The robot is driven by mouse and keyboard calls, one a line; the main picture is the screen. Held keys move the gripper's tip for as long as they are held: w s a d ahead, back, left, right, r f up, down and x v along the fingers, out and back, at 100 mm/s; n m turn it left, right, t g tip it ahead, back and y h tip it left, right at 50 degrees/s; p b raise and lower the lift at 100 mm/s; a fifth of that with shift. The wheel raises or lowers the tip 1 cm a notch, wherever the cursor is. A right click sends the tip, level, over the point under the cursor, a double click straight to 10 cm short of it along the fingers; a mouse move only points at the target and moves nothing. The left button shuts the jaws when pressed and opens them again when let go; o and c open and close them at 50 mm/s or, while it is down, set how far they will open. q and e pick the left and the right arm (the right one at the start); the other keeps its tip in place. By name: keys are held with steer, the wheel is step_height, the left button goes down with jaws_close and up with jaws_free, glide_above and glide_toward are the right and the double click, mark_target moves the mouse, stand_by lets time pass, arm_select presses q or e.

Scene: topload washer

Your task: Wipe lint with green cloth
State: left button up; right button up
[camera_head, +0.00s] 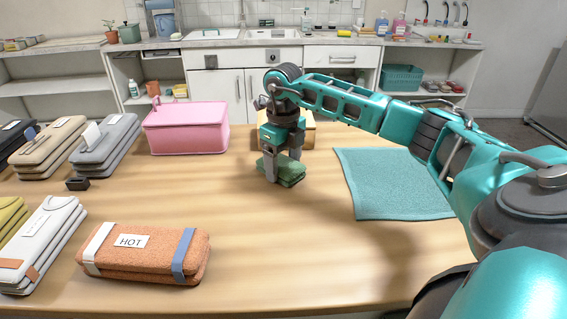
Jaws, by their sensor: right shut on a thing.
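A folded green cloth (291,171) is at the middle of the wooden table, under my right gripper (282,170). My right gripper points down and its fingers are shut on the cloth. I cannot tell whether the cloth rests on the table or is slightly above it. A teal textured mat or towel (390,185) lies flat to the right of the cloth, partly behind my right arm. No lint can be made out on it at this size. My left gripper is not in view.
A pink box (187,128) stands behind and left of the cloth. A tan box (308,130) is partly hidden behind my gripper. An orange "HOT" bundle (146,252) lies at front left, with several folded stacks (105,142) at left. The table's front middle (290,250) is clear.

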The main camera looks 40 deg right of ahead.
steer(key=shift+r+p, duration=2.65)
steer(key=shift+r, duration=0.4)
steer(key=shift+f, duration=0.1)
steer(key=shift+r, duration=1.55)
